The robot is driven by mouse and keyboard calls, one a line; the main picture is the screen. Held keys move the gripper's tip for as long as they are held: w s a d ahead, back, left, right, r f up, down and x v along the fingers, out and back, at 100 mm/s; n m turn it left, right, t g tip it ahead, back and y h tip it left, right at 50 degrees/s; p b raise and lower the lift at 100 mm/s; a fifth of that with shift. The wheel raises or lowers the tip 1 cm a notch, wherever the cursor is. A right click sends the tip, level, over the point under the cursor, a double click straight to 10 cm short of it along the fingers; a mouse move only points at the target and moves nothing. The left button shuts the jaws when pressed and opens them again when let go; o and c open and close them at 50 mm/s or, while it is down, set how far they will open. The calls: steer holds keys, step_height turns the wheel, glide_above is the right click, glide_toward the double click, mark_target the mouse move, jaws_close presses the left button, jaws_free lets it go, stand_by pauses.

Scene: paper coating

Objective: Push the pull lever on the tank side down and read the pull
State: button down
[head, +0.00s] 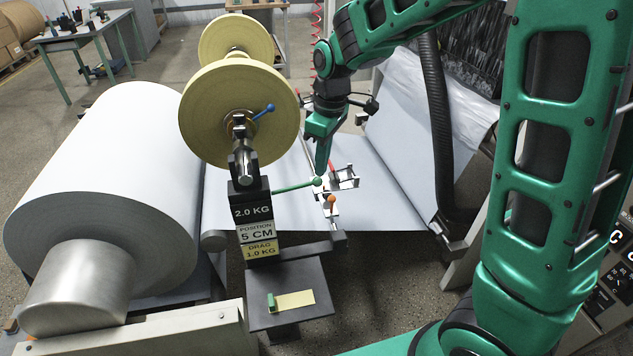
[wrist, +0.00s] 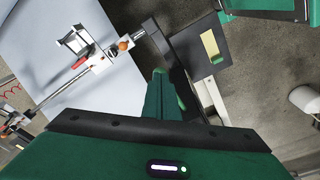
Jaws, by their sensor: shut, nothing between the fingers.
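A green lever (head: 294,187) with a round green knob (head: 317,182) reaches out to the right from a dark post in the head view. My gripper (head: 321,168) is shut and empty, pointing down, with its tips just above the knob; I cannot tell whether they touch. In the wrist view my gripper (wrist: 160,90) shows in the middle and hides most of the lever. The readout plates (head: 254,230) on the post say 2.0 KG, position 5 CM and drag 1.0 KG. I cannot tell from the pictures which side is the tank side.
A blue-knobbed lever (head: 264,110) sits by the yellow tape rolls (head: 240,113). An orange knob (head: 331,199) and a red-handled clamp (head: 341,178) are close by my gripper. A small dark table (head: 290,275) holds a yellow note.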

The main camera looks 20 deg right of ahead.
mark_target(321, 180)
steer(key=shift+a+f, duration=0.1)
steer(key=shift+f, duration=1.2)
steer(key=shift+f, duration=1.95)
steer(key=shift+s+d+r, duration=0.25)
steer(key=shift+s+d, duration=0.2)
steer(key=shift+d, duration=0.15)
steer(key=shift+s+d+r, duration=0.25)
steer(key=shift+s+d, duration=0.2)
steer(key=shift+d, duration=0.1)
